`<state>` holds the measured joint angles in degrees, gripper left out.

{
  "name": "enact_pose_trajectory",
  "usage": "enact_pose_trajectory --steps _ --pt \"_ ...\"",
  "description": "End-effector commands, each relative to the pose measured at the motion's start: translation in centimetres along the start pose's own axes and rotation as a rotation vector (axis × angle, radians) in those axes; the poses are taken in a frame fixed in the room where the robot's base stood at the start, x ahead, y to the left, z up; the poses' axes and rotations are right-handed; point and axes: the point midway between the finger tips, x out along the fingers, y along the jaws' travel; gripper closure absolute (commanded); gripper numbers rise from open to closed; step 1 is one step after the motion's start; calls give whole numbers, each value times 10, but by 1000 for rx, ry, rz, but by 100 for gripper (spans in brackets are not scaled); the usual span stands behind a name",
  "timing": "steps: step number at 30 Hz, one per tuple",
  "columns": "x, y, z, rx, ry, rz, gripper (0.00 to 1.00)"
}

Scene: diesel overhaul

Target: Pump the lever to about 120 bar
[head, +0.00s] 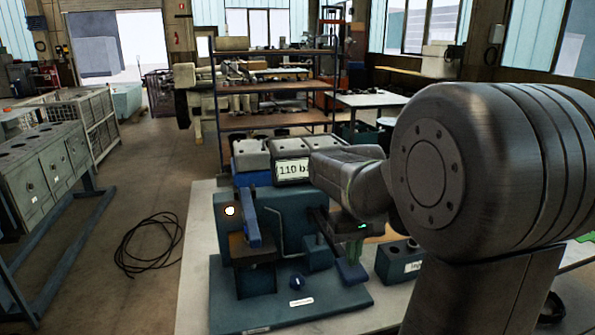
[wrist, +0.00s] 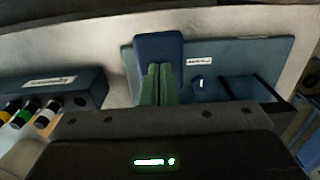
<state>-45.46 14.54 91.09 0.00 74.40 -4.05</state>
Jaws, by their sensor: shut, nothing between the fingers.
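The pump stand is a blue bench unit (head: 285,225) on a blue base plate (head: 230,305). Its display (head: 292,171) reads "110 b", with the rest cut off behind my arm. A blue paddle (head: 350,272), which looks like the lever's end, is low at the stand's right; it also shows in the wrist view (wrist: 158,48). My gripper (head: 354,252) has its green fingers (wrist: 157,72) shut together with nothing between them. The fingertips overlap the paddle in the wrist view, apparently on or just above it; contact is unclear. My arm hides the lever's upper part.
A dark box with a label (head: 400,262) stands right of the stand; the wrist view shows coloured-banded cylinders (wrist: 28,112) beside it. A small blue knob (head: 297,282) sits on the base plate. A blue bar (head: 250,226) stands at the stand's left. A cable coil (head: 150,245) lies on the floor.

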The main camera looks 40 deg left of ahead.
Motion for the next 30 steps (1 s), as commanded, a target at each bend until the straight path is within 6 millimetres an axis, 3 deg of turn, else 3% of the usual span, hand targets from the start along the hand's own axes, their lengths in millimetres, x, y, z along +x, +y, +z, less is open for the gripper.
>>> enact_pose_trajectory --steps 16,26,30 --pt "14 0 -1 0 1 0 100" --pt "-9 0 6 0 1 0 100" --pt "-9 0 7 0 0 0 100"
